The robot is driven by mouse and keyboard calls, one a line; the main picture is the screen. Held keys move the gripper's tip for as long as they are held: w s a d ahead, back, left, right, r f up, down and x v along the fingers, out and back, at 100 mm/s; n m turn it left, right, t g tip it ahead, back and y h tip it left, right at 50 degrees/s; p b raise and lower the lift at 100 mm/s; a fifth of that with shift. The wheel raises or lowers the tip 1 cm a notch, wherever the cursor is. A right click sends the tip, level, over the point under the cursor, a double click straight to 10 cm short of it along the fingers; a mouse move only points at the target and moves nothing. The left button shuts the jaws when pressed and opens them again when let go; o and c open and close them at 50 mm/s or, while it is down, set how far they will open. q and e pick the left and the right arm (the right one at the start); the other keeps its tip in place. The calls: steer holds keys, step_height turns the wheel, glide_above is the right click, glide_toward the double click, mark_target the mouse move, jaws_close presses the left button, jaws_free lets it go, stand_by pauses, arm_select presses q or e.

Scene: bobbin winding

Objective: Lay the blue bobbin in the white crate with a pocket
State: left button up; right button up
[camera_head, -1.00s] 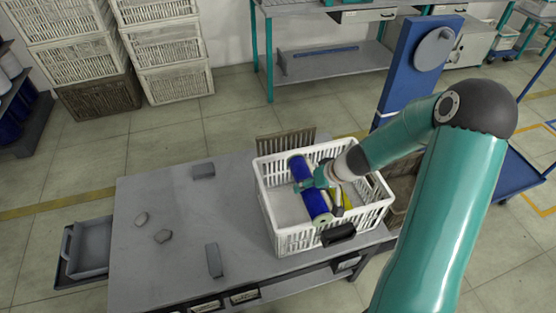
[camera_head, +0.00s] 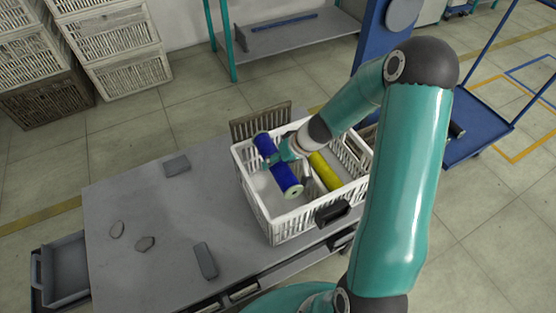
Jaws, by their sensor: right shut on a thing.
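The blue bobbin (camera_head: 286,181) is a blue cylinder with a pale end. It is over the left part of the white crate (camera_head: 271,228), slanting from upper left to lower right. My right gripper (camera_head: 276,161) is shut on the bobbin at its middle. Whether the bobbin touches the crate floor, I cannot tell. A yellow bobbin (camera_head: 324,171) lies in the crate to the right of the blue one. A black pocket (camera_head: 332,213) hangs on the crate's front right. My left gripper is not in view.
A slatted wooden panel (camera_head: 261,123) stands behind the crate. A blue cart (camera_head: 470,145) is at right.

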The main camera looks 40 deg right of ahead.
step_height(320, 180, down, 15)
steer(key=b, duration=1.1)
steer(key=shift+f, duration=0.1)
steer(key=shift+f+b, duration=0.25)
steer(key=shift+b, duration=0.55)
steer(key=o, duration=1.4)
steer(key=shift+o, duration=0.2)
steer(key=shift+r, duration=0.1)
step_height(320, 180, up, 10)
